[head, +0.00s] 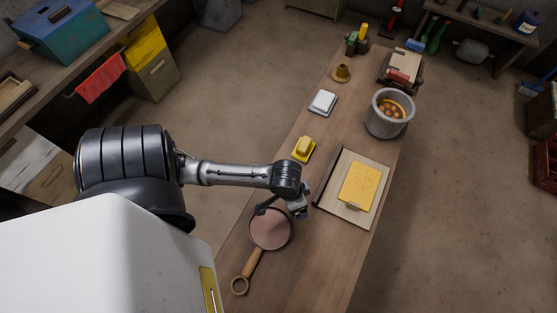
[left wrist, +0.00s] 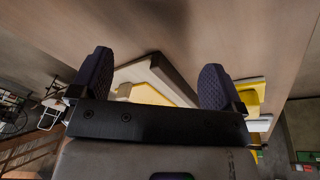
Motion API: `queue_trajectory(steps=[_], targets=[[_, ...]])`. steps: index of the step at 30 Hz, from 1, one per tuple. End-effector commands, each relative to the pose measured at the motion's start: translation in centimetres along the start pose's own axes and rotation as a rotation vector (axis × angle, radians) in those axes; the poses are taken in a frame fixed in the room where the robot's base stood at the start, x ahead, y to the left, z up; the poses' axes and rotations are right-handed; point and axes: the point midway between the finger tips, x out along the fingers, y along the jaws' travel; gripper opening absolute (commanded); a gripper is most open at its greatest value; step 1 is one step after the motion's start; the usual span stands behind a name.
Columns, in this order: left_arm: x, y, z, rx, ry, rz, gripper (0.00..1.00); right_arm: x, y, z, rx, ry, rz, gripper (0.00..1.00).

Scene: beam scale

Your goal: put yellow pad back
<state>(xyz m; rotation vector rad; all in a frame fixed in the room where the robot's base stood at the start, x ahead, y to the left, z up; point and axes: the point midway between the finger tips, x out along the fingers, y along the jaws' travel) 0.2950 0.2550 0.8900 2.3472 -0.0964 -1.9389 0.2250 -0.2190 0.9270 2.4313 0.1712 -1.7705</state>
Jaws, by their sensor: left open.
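A yellow pad (head: 303,148) with a raised yellow block on top lies on the table left of the board. It seems to show in the left wrist view (left wrist: 250,93) beyond the right finger. A yellow sheet (head: 359,186) with faint markings lies on a pale board (head: 347,213) with a dark left edge. The sheet is partly seen between the fingers in the left wrist view (left wrist: 150,93). My left gripper (head: 301,211) is open with nothing visible between its fingers (left wrist: 155,82). It is left of the board's lower corner, apart from the yellow pad. My right gripper is not in view.
A round pinkish disc with a wooden handle (head: 270,230) lies below my left gripper. A white pad (head: 323,102), a brass-coloured piece (head: 341,73) and a grey pot (head: 388,118) with round things inside stand farther up the table (head: 308,275). Its near end has bare room.

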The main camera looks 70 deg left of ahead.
Motion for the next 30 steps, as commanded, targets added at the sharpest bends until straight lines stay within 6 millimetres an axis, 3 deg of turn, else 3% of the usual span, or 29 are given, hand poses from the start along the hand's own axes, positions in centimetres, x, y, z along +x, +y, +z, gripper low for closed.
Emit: queue_trajectory(steps=[1,3,10,30], targets=[[-0.5,1.7,1.4,0.039,0.024,0.013,0.94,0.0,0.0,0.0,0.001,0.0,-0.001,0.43],[-1.3,2.9,2.8,0.092,0.057,0.001,0.94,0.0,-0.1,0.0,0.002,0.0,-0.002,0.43],[-3.7,4.2,5.5,0.184,0.107,-0.067,0.94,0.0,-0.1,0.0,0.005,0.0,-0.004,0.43],[-4.5,4.2,6.3,0.21,0.113,-0.099,0.94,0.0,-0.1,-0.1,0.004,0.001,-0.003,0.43]])
